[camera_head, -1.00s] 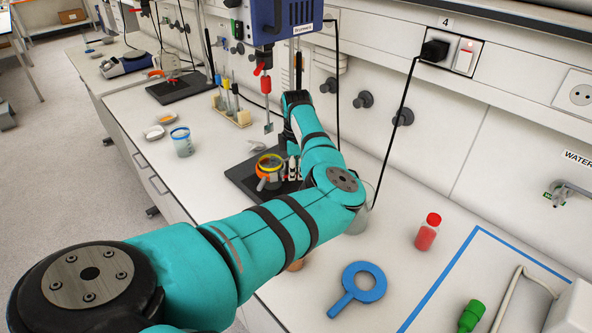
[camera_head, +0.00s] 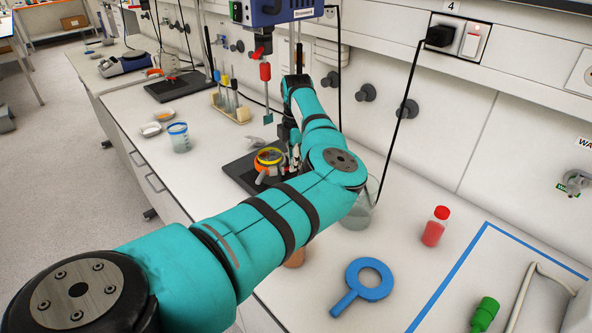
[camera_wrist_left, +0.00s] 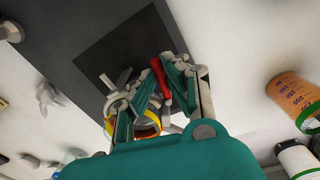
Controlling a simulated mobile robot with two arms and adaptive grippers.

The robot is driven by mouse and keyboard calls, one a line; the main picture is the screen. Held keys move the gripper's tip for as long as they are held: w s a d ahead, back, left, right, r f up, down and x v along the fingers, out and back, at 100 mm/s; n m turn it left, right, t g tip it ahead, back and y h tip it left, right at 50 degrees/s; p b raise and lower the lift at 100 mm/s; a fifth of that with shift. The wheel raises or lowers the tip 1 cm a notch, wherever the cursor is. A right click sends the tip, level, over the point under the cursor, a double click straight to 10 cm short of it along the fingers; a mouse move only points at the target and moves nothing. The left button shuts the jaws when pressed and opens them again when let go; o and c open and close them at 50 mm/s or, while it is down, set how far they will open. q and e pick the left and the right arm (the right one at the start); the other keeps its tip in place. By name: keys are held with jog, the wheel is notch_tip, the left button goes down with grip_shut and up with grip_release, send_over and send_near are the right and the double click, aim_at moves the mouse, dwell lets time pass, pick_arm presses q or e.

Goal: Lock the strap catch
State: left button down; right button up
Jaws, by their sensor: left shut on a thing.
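A round vessel with a yellow and orange rim (camera_head: 269,157) stands on the dark stand base (camera_head: 238,174), with grey clamp-like parts around it. In the left wrist view the yellow-rimmed vessel (camera_wrist_left: 148,124) is partly hidden behind my fingers. A slim red lever-like part (camera_wrist_left: 158,76) shows between the fingers; it may be the strap catch. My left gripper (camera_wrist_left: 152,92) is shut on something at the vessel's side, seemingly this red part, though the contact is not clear. In the head view my left gripper (camera_head: 294,155) is small and partly hidden by my arm.
A blue stirrer (camera_head: 272,10) hangs above the base. A glass beaker (camera_head: 357,215) is close beside my arm. A tube rack (camera_head: 231,106) stands behind.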

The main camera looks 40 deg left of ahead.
pick_arm(q)
jog(key=shift+w+a+n+b, duration=0.1)
jog(key=shift+a+n+b, duration=0.15)
jog(key=shift+n+b, duration=0.4)
jog(key=shift+a+n+b, duration=0.2)
jog(key=shift+n+b, duration=0.2)
jog(key=shift+n, duration=0.35)
jog(key=shift+r, duration=0.1)
jog(key=c, duration=1.4)
grip_release()
notch_tip(320, 180, up, 8)
jog(key=shift+d, duration=0.25)
